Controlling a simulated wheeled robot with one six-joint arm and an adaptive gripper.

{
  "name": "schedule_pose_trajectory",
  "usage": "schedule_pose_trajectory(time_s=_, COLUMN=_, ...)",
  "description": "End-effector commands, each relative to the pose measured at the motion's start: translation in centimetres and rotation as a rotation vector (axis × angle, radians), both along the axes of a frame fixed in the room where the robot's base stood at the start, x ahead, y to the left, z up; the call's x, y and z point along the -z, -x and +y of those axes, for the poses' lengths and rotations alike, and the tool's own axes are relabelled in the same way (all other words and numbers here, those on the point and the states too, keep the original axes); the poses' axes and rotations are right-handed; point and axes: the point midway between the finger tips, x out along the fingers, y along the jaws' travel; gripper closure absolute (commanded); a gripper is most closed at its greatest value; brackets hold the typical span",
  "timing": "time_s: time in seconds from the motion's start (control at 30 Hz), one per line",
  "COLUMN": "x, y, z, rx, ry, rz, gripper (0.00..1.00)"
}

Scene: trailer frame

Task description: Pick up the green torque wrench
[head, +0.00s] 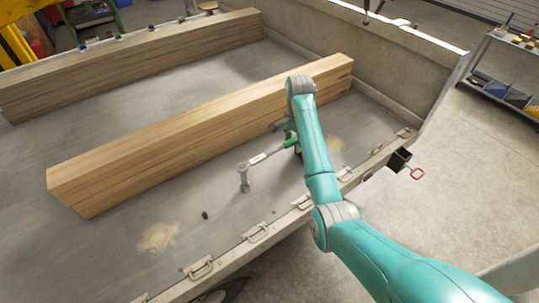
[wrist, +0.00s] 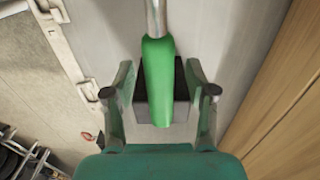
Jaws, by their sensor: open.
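A dark block shows behind the handle there. I cannot tell whether a finger touches the handle. In the head view my arm hides most of the gripper.
Two long timber stacks, the nearer (head: 200,135) and the farther (head: 140,60), lie across the bed. The near side rail (head: 258,234) has several metal latches. Sawdust patches and a small dark piece (head: 205,215) lie on the bed. A shelf cart (head: 505,70) stands at the right.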

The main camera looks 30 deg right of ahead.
Motion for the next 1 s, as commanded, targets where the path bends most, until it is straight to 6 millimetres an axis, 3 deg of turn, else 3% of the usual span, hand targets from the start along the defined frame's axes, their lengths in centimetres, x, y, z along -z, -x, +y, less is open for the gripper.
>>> schedule_pose_trajectory(time_s=0.27, x=0.3, y=0.1, z=0.1, rx=0.001, ry=0.001, rz=-0.001, gripper=0.44)
schedule_pose_trajectory(time_s=0.37, x=0.3, y=0.1, z=0.1, rx=0.001, ry=0.0, rz=-0.001, gripper=0.64)
schedule_pose_trajectory(time_s=0.5, x=0.3, y=0.1, z=0.1, rx=0.001, ry=0.0, rz=-0.001, gripper=0.99)
schedule_pose_trajectory(time_s=0.87, x=0.0, y=0.0, z=0.0, rx=0.0, ry=0.001, rz=-0.003, gripper=1.0)
schedule_pose_trajectory(time_s=1.0, x=-1.3, y=-0.4, z=-0.4, rx=-0.001, ry=0.002, rz=-0.005, gripper=1.0)
